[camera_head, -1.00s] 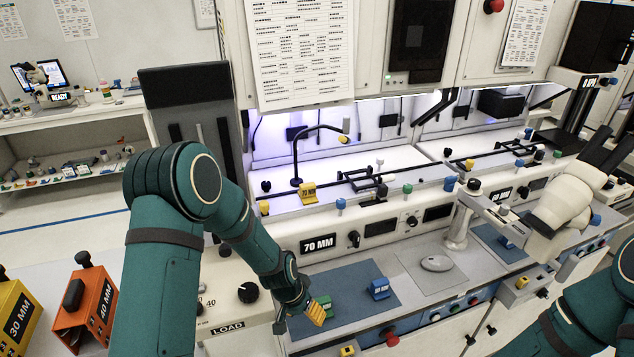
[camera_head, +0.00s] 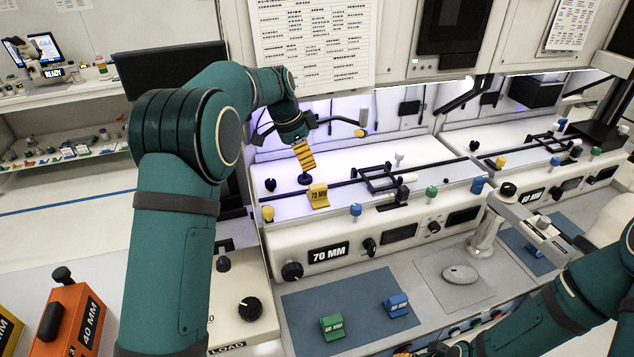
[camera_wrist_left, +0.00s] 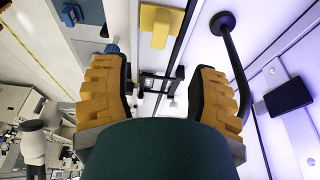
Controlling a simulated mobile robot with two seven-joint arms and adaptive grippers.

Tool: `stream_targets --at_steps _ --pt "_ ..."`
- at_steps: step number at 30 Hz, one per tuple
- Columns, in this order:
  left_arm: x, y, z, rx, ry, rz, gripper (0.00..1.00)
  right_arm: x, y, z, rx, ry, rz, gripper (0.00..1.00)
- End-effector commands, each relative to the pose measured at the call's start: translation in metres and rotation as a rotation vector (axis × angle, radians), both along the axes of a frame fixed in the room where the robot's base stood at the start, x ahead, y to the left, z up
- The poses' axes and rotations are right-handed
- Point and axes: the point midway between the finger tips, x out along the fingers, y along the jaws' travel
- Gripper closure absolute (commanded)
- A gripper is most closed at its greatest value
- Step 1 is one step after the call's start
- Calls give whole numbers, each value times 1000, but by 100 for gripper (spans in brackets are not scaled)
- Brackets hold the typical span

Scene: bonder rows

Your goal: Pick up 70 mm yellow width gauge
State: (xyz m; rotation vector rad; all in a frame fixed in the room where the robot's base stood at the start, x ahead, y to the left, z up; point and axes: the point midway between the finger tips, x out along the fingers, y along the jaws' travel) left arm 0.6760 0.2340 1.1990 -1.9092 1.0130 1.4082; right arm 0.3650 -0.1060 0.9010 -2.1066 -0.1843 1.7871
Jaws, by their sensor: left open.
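The yellow width gauge (camera_head: 318,196), marked 70 MM, stands on the white bench ledge above the 70 MM label. It also shows in the left wrist view as a yellow block (camera_wrist_left: 155,22) at the top, beyond the fingers. My left gripper (camera_head: 304,165) hangs just above and behind the gauge in the head view, close to it and not holding it. In the left wrist view its ribbed yellow fingers (camera_wrist_left: 160,75) are apart with nothing gripped between them. My right gripper (camera_head: 403,354) shows only in part at the bottom edge.
A dark bent-neck lamp (camera_head: 345,121) stands close to the left gripper. A black rail and frame (camera_head: 378,177) lie right of the gauge. A green block (camera_head: 332,327) and a blue block (camera_head: 397,305) sit on the blue mat (camera_head: 300,303). A yellow-topped knob (camera_head: 267,213) stands left of the gauge.

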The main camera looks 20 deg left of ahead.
Motion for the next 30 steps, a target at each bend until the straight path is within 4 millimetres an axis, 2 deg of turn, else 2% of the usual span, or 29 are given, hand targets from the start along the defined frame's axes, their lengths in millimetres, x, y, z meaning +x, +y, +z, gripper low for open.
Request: stream_targets --at_steps 5,15,23,30 --pt "1 -3 -9 1 3 -5 40 0 0 0 0 1 -1 53" --pt "11 -18 -67 1 4 -3 40 0 0 0 -1 1 -1 53" --pt "14 -23 -85 1 1 -2 40 0 0 1 0 0 -1 53" --pt "19 -32 -116 2 4 -3 40 0 -1 7 1 0 -1 53"
